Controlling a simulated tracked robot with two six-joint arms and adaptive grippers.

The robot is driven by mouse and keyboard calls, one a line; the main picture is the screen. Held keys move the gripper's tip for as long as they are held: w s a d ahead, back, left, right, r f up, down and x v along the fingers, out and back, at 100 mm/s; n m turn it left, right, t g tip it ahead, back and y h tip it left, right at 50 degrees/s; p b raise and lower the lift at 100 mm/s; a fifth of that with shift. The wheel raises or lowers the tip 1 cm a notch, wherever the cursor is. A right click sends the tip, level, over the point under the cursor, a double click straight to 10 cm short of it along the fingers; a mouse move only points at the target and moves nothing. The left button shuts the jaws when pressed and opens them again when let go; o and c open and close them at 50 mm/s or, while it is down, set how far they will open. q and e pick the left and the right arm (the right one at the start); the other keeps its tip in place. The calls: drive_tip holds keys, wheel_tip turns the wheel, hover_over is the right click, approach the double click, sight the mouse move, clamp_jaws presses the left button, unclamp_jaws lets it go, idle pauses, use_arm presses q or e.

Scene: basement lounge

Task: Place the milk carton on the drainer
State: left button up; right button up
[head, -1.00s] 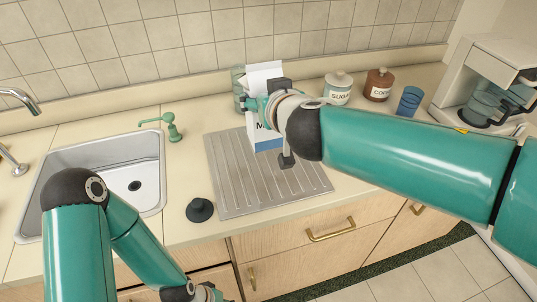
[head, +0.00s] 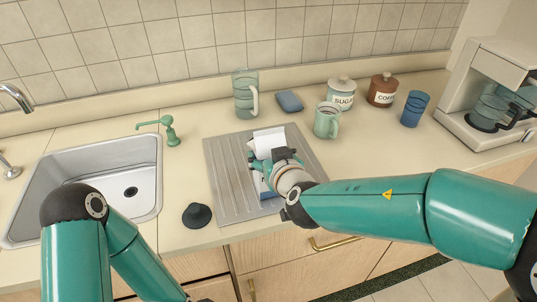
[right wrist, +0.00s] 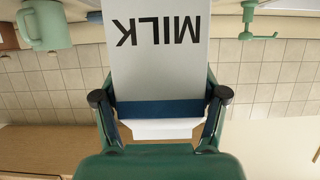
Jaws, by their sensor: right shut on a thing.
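The milk carton (head: 268,141) is white with a blue band. In the head view it is over the middle of the drainer, partly hidden by my right gripper. My right gripper (head: 270,165) is shut on it. In the right wrist view the carton (right wrist: 160,70) sits between the two fingers (right wrist: 162,108), its MILK lettering upside down. The drainer (head: 228,188) is a grey ridged metal board beside the sink. Whether the carton's base touches the drainer is hidden. My left gripper is below the head view's edge.
A sink (head: 125,180) lies left, with a green soap dispenser (head: 170,131) behind it. A black stopper (head: 196,215) lies near the drainer's front-left corner. Behind stand a glass pitcher (head: 244,92), green mug (head: 327,122), canisters (head: 342,92) and blue cup (head: 413,109).

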drive_tip(key=shift+f+b, duration=0.15)
drive_tip(key=shift+b, duration=0.25)
drive_tip(key=o, duration=1.4)
drive_tip(key=shift+o, duration=0.2)
